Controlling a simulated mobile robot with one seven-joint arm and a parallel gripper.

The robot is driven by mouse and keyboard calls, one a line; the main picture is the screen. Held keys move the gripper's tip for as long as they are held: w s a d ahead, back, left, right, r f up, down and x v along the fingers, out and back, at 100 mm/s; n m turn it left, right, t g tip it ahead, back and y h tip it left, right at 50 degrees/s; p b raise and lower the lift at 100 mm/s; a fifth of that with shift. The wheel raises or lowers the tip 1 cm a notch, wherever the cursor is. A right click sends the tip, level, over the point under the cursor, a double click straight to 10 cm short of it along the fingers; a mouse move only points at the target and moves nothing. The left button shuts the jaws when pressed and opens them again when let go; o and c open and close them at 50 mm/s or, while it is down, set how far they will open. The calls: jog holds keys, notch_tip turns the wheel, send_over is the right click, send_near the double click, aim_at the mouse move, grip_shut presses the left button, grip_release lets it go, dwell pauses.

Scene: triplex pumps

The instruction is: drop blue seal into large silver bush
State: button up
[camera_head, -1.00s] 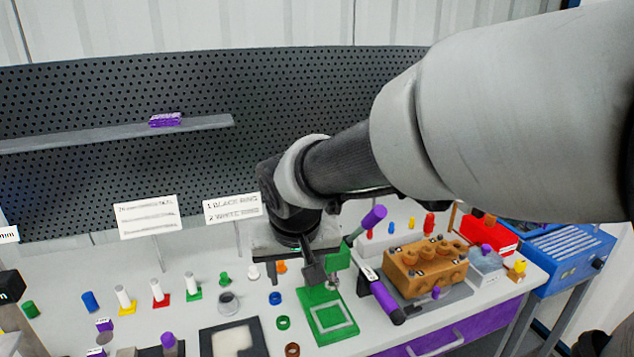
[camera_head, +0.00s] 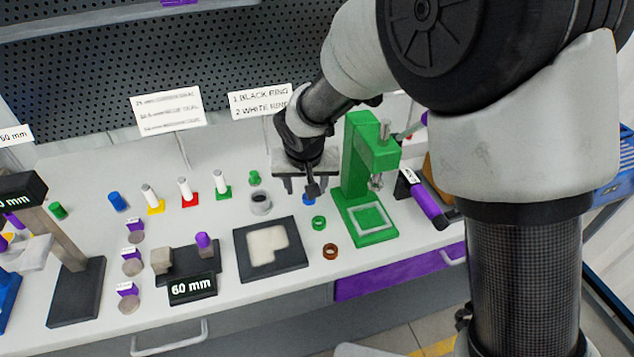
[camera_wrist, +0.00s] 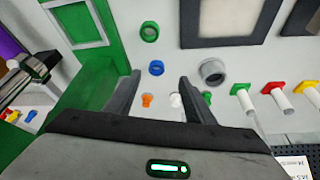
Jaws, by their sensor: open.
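The blue seal (camera_head: 308,200) is a small ring lying on the bench, partly covered by a gripper finger in the head view. In the wrist view the blue seal (camera_wrist: 156,68) shows whole, just beyond and between my fingertips. My gripper (camera_head: 309,190) is open and empty, pointing down above the bench close to the seal; both fingers show in the wrist view (camera_wrist: 160,77). The large silver bush (camera_head: 261,203) is a grey cylinder with an open top, standing left of the seal. It also shows in the wrist view (camera_wrist: 213,72), right of the seal.
A green press (camera_head: 358,170) stands close to the right of my gripper. A green ring (camera_head: 319,223) and a brown ring (camera_head: 330,251) lie in front. A black framed tray (camera_head: 271,266) is at front left. Coloured pegs stand along the back left.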

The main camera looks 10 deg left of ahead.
jog(key=x, duration=0.3)
jog(key=shift+w+f, duration=0.1)
jog(key=shift+w+x, duration=0.25)
jog(key=shift+x, duration=1.1)
jog(key=shift+w+x, duration=0.3)
jog(key=shift+x, duration=1.05)
jog(key=shift+d+r, duration=0.15)
jog(key=shift+r, duration=0.1)
jog(key=shift+c, duration=0.4)
jog(key=c, duration=1.1)
